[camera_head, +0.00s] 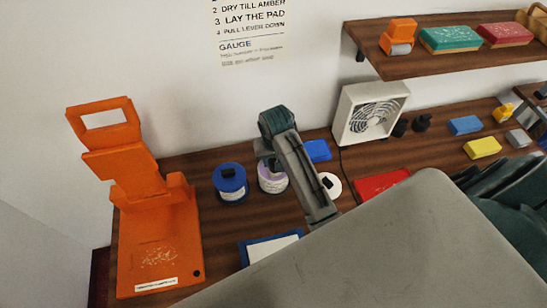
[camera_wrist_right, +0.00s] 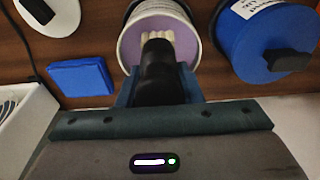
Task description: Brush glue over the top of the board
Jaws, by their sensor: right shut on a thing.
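The board (camera_head: 283,246), a white panel with a blue border, lies at the counter's front in the head view, partly hidden by my arm. A round pot (camera_head: 268,186) with a pale purple inside stands behind it; it also shows in the right wrist view (camera_wrist_right: 198,50). My right gripper (camera_head: 262,155) is shut on a brush above the pot. In the right wrist view the brush (camera_wrist_right: 160,72) has a black handle and pale bristles, which overlap the pot's purple inside; I cannot tell whether they touch it. My left gripper is not in view.
An orange lever press (camera_head: 150,235) stands at left. A blue jar (camera_head: 230,184) is beside the pot. A blue block (camera_head: 317,151), a white disc with a black knob (camera_head: 334,191), a red pad (camera_head: 380,184) and a white fan (camera_head: 356,118) are to the right. A shelf (camera_head: 380,63) overhangs at back right.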

